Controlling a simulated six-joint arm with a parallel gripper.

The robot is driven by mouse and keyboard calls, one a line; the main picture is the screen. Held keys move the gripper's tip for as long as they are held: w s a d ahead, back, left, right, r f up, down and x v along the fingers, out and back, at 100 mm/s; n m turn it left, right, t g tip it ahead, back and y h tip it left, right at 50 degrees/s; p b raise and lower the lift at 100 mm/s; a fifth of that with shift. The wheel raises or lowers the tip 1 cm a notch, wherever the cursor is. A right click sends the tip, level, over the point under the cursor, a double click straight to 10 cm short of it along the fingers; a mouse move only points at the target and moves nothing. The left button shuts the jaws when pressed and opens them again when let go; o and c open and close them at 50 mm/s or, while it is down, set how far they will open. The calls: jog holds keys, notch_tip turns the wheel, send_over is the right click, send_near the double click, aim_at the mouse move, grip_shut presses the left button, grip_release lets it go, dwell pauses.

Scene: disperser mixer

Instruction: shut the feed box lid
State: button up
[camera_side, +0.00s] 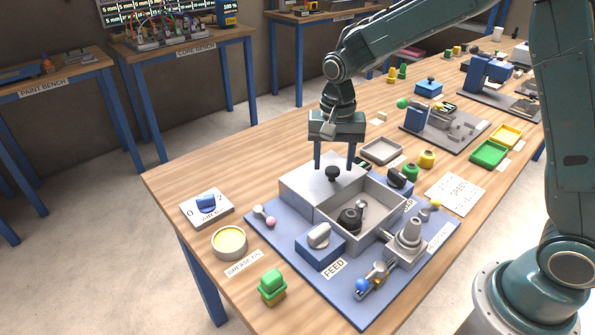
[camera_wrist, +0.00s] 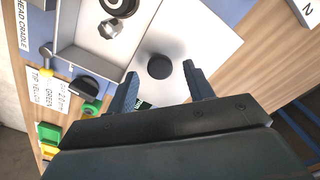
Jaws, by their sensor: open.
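The feed box (camera_side: 385,214) is a grey open-topped box on a blue base plate, next to the FEED label. Its pale flat lid (camera_side: 305,187) lies at the box's back left, leaving the near part of the box uncovered. A black round knob (camera_side: 332,174) stands on the lid; the knob (camera_wrist: 159,66) and the lid (camera_wrist: 190,35) also show in the wrist view. My gripper (camera_side: 334,164) points down at the knob, jaws open. In the wrist view its fingertips (camera_wrist: 160,76) lie left and right of the knob, with gaps on both sides. Contact cannot be told.
A dark round part (camera_side: 350,217) sits inside the box. A blue block with a grey knob (camera_side: 319,238) stands in front, and a metal stepped piece (camera_side: 408,238) at right. A black-topped piece (camera_side: 398,180) is close behind the box.

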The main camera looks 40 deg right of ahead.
jog(key=shift+f, duration=0.75)
grip_shut()
jog(key=s, duration=1.2)
grip_release()
jog(key=shift+r, duration=0.15)
